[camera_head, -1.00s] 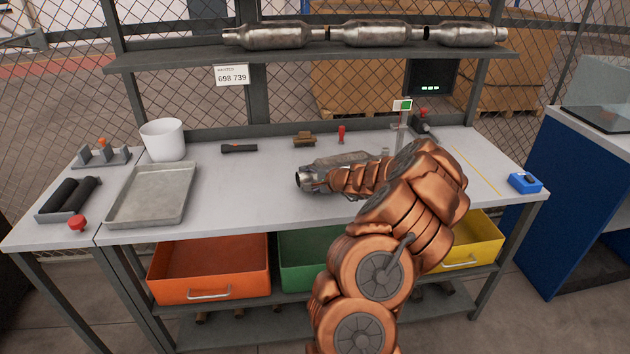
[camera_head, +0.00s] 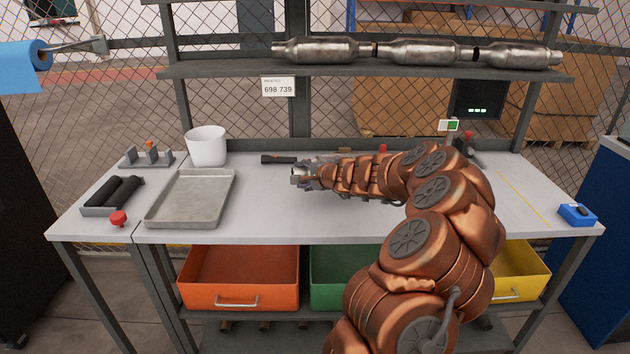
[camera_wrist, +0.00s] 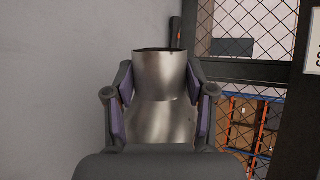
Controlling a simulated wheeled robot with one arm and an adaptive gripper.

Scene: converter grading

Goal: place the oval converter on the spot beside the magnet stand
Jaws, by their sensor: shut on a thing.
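The oval converter (camera_wrist: 160,115) is a shiny metal body with a narrower open neck. In the wrist view it lies between the two jaws of my gripper (camera_wrist: 160,92), which are shut on it. In the head view my gripper (camera_head: 308,175) is over the middle of the bench, and only a small metal end of the converter shows there; the arm hides the rest. I cannot tell its exact height above the bench. A grey stand with upright prongs and an orange top (camera_head: 149,155) is at the back left; I cannot tell if it is the magnet stand.
Three converters lie on the upper shelf (camera_head: 220,70). A metal tray (camera_head: 190,226), white pot (camera_head: 207,147), black rollers (camera_head: 115,192) and red button (camera_head: 118,218) stand left. A flashlight (camera_head: 280,159) lies behind my gripper. The bench front (camera_head: 270,220) is clear.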

